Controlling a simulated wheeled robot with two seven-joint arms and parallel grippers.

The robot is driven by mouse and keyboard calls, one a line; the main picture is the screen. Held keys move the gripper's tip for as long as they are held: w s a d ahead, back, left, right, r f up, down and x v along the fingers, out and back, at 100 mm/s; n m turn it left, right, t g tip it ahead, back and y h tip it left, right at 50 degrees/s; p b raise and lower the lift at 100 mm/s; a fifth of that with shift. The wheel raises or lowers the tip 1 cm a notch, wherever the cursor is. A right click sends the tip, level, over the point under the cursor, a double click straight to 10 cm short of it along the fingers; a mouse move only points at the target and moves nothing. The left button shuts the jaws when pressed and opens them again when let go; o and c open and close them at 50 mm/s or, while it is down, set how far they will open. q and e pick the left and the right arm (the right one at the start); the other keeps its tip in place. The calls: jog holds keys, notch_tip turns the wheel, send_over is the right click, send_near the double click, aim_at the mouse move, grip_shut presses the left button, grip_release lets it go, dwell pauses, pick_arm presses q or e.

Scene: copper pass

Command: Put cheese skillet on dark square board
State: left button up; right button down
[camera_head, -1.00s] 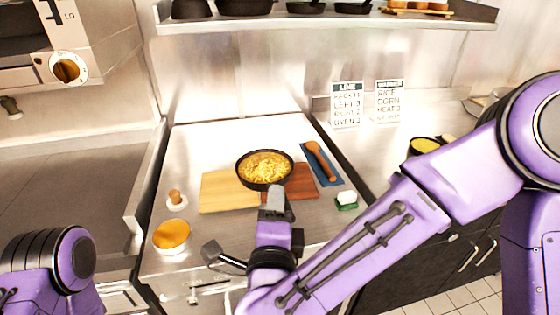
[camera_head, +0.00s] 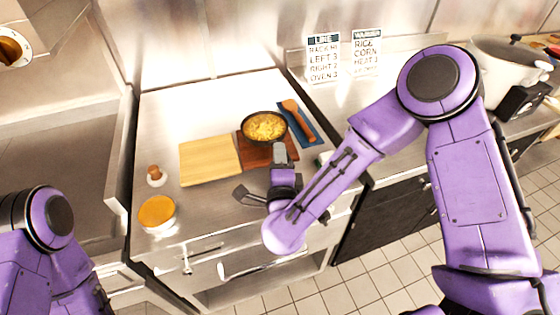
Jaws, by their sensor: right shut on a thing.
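The cheese skillet (camera_head: 264,126) is a round black pan full of yellow shredded cheese. It is level over the dark square board (camera_head: 256,157), a reddish-brown board, and hides its back part. I cannot tell whether the pan touches the board or hangs just above it. My right gripper (camera_head: 280,152) is at the near side of the skillet, shut on its handle, which the gripper hides. My left arm shows at the lower left, but its gripper is out of view.
A light wooden board (camera_head: 209,161) lies left of the dark one. A wooden spoon (camera_head: 297,116) rests on a blue mat (camera_head: 311,130) to the right. An orange-topped bowl (camera_head: 157,212) and a small wooden-knobbed item (camera_head: 155,176) stand at the left.

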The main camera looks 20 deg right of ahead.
jog(key=f, duration=0.3)
jog(key=shift+d+f, duration=0.2)
jog(key=shift+d, duration=0.05)
jog(key=shift+w+f, duration=0.1)
jog(key=shift+w, duration=0.1)
jog(key=c, duration=1.2)
grip_release()
jog(key=shift+s, duration=0.1)
jog(key=shift+o, duration=1)
jog(key=shift+s, duration=0.15)
jog(key=shift+s+a+f, duration=0.1)
jog(key=shift+s+a, duration=0.1)
jog(key=shift+s, duration=0.05)
jog(key=b+v, duration=0.3)
jog(key=v, duration=0.8)
jog(key=shift+s+b, duration=0.2)
jog(key=shift+b, duration=0.15)
